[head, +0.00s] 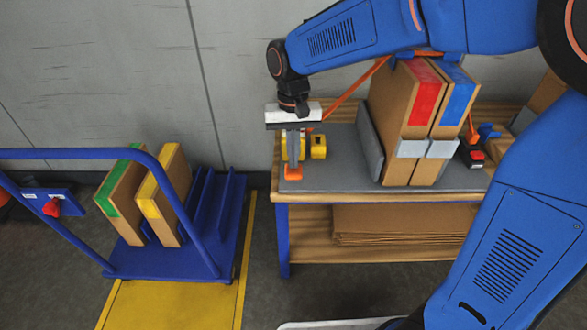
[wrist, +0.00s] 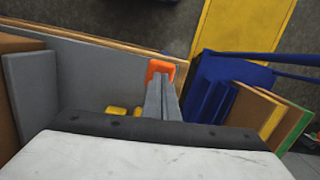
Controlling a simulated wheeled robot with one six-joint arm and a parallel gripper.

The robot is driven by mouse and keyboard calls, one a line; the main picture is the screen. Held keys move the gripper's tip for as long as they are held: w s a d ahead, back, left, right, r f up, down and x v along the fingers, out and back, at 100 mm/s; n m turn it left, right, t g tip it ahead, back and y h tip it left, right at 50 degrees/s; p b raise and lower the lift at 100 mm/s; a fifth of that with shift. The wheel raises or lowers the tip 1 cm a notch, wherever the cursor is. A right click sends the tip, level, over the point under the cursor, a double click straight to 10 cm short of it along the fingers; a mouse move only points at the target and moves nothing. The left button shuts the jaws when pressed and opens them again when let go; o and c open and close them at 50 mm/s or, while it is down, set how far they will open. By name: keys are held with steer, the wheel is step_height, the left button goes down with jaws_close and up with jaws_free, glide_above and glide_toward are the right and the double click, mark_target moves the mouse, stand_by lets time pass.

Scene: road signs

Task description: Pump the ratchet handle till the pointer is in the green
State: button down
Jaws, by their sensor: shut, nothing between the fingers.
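An orange strap (head: 350,92) runs from near my gripper up over two upright cartons, one with a red band (head: 427,98) and one with a blue band (head: 458,95). A red and black piece (head: 470,154) sits right of the cartons, by the strap's far end; I cannot tell if it is the ratchet or the gauge. My gripper (head: 292,162) points down over the bench's left end, shut and empty. An orange piece (head: 292,173) is at its fingertips, also in the wrist view (wrist: 160,66); contact is unclear. No pointer or green zone is readable.
Yellow items (head: 318,146) stand beside my gripper on the grey bench top (head: 340,160). A grey upright plate (head: 369,140) flanks the cartons. A blue cart (head: 205,235) with green- and yellow-banded cartons stands left. Flat cardboard (head: 390,222) lies on the lower shelf.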

steer(key=shift+f, duration=0.15)
steer(key=shift+f, duration=1.8)
steer(key=shift+w+a+r, duration=0.1)
steer(key=shift+w+r, duration=0.25)
steer(key=shift+w, duration=0.45)
steer(key=shift+w+r, duration=0.3)
steer(key=shift+w, duration=0.45)
step_height(320, 180, up, 17)
steer(key=w, duration=0.1)
steer(key=shift+w+r, duration=0.2)
steer(key=shift+w, duration=0.15)
steer(key=shift+f, duration=0.1)
steer(key=s+f, duration=0.4)
steer(key=f, duration=0.3)
steer(key=shift+f, duration=0.35)
